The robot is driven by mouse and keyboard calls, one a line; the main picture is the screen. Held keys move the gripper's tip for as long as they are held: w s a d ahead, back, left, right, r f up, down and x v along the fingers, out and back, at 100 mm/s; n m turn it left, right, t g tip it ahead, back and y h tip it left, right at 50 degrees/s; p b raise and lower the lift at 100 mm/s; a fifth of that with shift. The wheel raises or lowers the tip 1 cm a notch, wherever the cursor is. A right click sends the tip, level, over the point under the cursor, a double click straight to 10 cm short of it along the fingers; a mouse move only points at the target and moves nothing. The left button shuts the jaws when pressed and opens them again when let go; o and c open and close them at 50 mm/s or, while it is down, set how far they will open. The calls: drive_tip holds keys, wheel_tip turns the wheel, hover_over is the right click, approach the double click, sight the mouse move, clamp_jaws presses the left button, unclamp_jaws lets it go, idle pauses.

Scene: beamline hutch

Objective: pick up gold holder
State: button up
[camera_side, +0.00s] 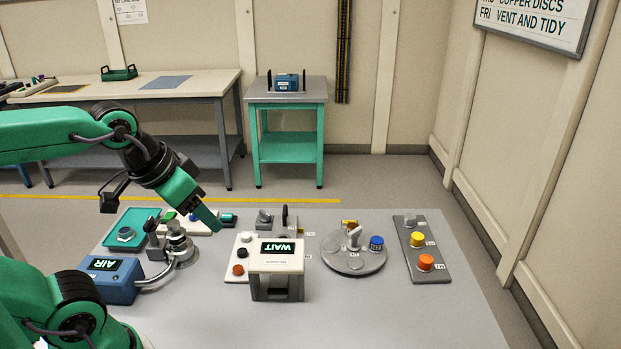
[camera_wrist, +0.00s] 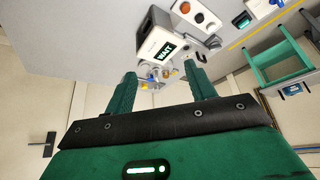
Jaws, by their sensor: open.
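A yellow round-topped holder (camera_side: 417,239) stands upright on a grey plate at the right of the bench. Its tag is too small to read, so I cannot tell for certain that it is the gold one. My gripper (camera_side: 212,224) is left of the WAIT box, well away from both, pointing down and right. In the wrist view my gripper (camera_wrist: 160,70) has its fingers apart with nothing held between them. Small yellow and blue spots show far off there.
The white WAIT box (camera_side: 277,258) stands between my gripper and the grey turntable (camera_side: 352,264), which carries a blue holder (camera_side: 376,243). An orange holder (camera_side: 425,262) stands in front of the yellow one. A blue AIR box (camera_side: 108,280) is at left. The front right bench is clear.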

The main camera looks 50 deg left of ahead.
drive_tip(key=w+r+g, duration=0.2)
drive_tip(key=w+r, duration=0.2)
drive_tip(key=w, duration=0.7)
drive_tip(key=g, duration=0.4)
hover_over(353, 226)
wheel_tip(353, 226, down, 18)
drive_tip(key=shift+f, duration=3.95)
drive_tip(key=c, duration=1.1)
drive_tip(key=shift+o, duration=0.2)
drive_tip(key=shift+r, duration=0.2)
